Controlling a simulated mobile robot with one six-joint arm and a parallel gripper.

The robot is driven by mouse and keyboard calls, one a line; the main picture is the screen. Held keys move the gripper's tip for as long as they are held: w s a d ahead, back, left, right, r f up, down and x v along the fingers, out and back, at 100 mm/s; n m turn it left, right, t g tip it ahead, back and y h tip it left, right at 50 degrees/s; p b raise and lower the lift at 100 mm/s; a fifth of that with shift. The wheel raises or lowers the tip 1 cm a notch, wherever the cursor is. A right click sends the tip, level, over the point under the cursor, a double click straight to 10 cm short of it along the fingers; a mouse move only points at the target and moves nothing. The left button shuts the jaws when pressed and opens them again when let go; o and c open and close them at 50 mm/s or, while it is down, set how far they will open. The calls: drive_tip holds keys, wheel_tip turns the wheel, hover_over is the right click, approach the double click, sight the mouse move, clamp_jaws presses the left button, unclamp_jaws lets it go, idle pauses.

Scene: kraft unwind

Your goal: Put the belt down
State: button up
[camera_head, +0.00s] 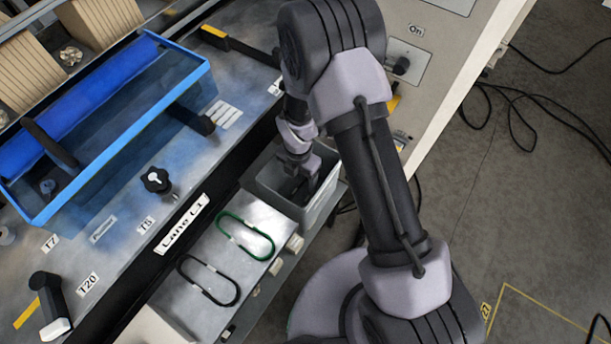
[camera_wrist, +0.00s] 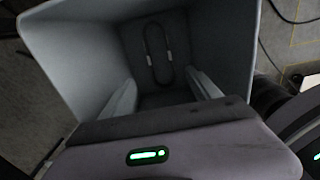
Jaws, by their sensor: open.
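A dark belt loop with two light marks (camera_wrist: 147,42) lies at the bottom of a grey bin, seen in the wrist view. The bin (camera_head: 318,213) stands at the end of the bench in the head view, and its walls (camera_wrist: 70,50) surround the belt in the wrist view. My gripper (camera_wrist: 163,92) is open, its two fingers apart inside the bin with the belt beyond their tips and nothing between them. In the head view my gripper (camera_head: 298,190) reaches down into the bin; the belt there is hidden or too dark to tell.
A green belt (camera_head: 272,242) and a black belt (camera_head: 238,292) lie on the metal plate (camera_head: 215,250) beside the bin. A blue-framed transparent cover (camera_head: 140,125) and a black knob (camera_head: 156,180) are to the left. A panel with a switch (camera_head: 400,65) stands behind my arm.

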drive_tip(key=s+d+r+m+t+y, duration=0.1)
drive_tip(key=d+r+m, duration=0.2)
drive_tip(key=r+m, duration=0.75)
drive_tip(key=d+r+m+t, duration=0.2)
drive_tip(key=r+m, duration=0.3)
drive_tip(key=r, duration=1)
drive_tip(key=s+d+r+m+t+y, duration=0.1)
drive_tip(key=s+d+r+m+t, duration=0.1)
drive_tip(key=s+r+m, duration=1.1)
drive_tip(key=s+d+m, duration=0.1)
drive_tip(key=s+m, duration=0.2)
drive_tip(key=m, duration=0.1)
drive_tip(key=shift+d+r+t, duration=0.3)
drive_tip(key=shift+r+t, duration=0.1)
